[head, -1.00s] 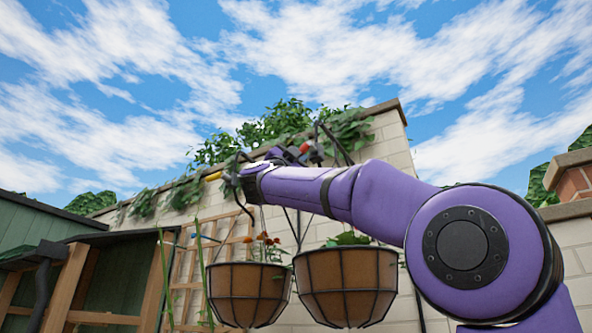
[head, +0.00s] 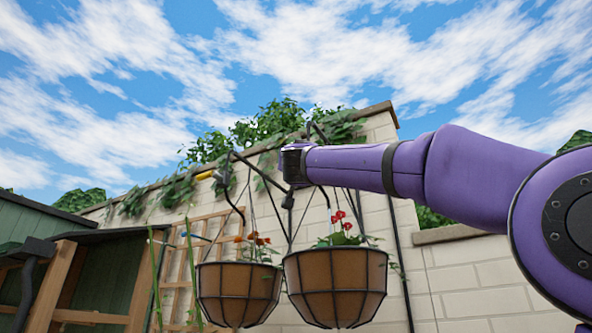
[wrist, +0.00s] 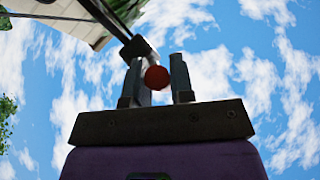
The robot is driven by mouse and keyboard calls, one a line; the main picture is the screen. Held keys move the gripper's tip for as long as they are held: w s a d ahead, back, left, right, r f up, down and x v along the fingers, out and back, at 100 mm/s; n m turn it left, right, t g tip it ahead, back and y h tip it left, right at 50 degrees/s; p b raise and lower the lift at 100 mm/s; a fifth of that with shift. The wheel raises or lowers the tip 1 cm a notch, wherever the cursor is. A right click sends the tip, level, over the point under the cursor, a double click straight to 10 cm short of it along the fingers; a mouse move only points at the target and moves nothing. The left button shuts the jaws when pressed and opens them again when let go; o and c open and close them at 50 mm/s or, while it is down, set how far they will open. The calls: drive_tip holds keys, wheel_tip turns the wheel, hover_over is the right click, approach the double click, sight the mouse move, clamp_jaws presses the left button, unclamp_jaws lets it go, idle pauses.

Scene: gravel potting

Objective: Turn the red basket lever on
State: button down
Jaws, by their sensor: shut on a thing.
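The red lever knob (wrist: 157,78) sits between the two fingers of my gripper (wrist: 158,66) in the wrist view, on a dark rod. My gripper is shut on it. In the head view, my gripper (head: 292,165) is up at the dark hanging bracket above the right basket (head: 335,285). The lever is hidden there behind my wrist, so its angle cannot be told. The right basket holds red flowers (head: 343,221).
A left basket (head: 237,293) with orange flowers hangs beside the right one. A yellow lever (head: 205,175) sticks out left on the bracket. A pale block wall (head: 480,270), a trellis and a green shed (head: 35,220) stand behind. Open sky is above.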

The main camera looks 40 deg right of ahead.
drive_tip(key=shift+s+d+n+y, duration=0.1)
drive_tip(key=shift+s+n+y, duration=0.05)
drive_tip(key=shift+n+y, duration=0.6)
drive_tip(key=c, duration=1)
unclamp_jaws()
drive_tip(key=v, duration=1.1)
drive_tip(key=shift+d+f, duration=0.1)
drive_tip(key=shift+t, duration=0.3)
